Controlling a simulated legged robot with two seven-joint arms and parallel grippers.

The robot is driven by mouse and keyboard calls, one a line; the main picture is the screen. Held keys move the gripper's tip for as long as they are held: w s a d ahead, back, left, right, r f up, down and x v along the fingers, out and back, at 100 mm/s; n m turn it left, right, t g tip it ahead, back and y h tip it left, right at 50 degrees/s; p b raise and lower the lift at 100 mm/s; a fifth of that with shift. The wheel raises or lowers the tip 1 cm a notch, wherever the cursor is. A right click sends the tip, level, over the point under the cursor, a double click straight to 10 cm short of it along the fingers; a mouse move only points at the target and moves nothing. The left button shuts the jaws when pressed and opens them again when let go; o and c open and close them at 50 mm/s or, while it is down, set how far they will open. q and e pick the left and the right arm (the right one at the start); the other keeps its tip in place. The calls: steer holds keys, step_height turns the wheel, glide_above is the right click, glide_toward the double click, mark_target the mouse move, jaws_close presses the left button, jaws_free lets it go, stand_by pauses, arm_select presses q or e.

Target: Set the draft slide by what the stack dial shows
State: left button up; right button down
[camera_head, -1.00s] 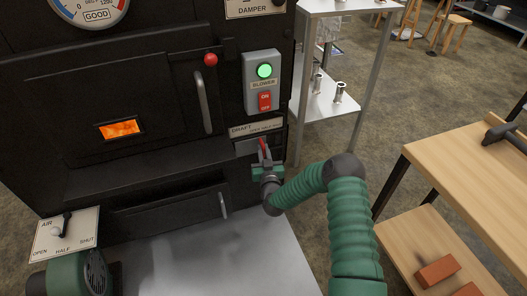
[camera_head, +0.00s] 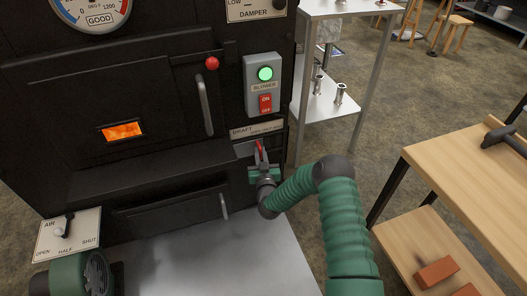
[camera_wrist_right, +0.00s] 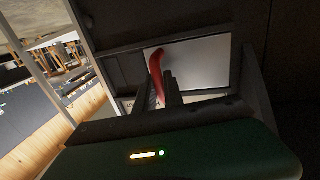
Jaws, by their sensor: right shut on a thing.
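The draft slide's red handle (camera_head: 259,149) stands in a slot under the DRAFT label plate (camera_head: 257,129) on the black evaporator front. My right gripper (camera_head: 261,166) is shut on this handle. The right wrist view shows the red handle (camera_wrist_right: 156,65) rising by the dark fingers (camera_wrist_right: 168,90), in front of a pale plate. The stack dial (camera_head: 92,12) is at the top left, cut off by the frame edge. Its GOOD mark and blue and red arcs show, but I cannot make out where the needle points.
The blower box (camera_head: 263,84) with a lit green lamp is above the slide. An air control plate (camera_head: 68,236) is at lower left. A metal shelf (camera_head: 325,105) stands to the right, and a wooden bench (camera_head: 470,180) is beyond my arm.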

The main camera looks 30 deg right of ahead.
steer(key=c, duration=1.5)
jaws_free()
steer(key=shift+a, duration=0.25)
steer(key=shift+o, duration=0.2)
steer(key=shift+s, duration=0.1)
steer(key=p+v, duration=0.7)
steer(key=v, duration=0.9)
steer(key=shift+s, duration=0.35)
steer(key=shift+w+a, duration=0.1)
steer(key=shift+a, duration=0.05)
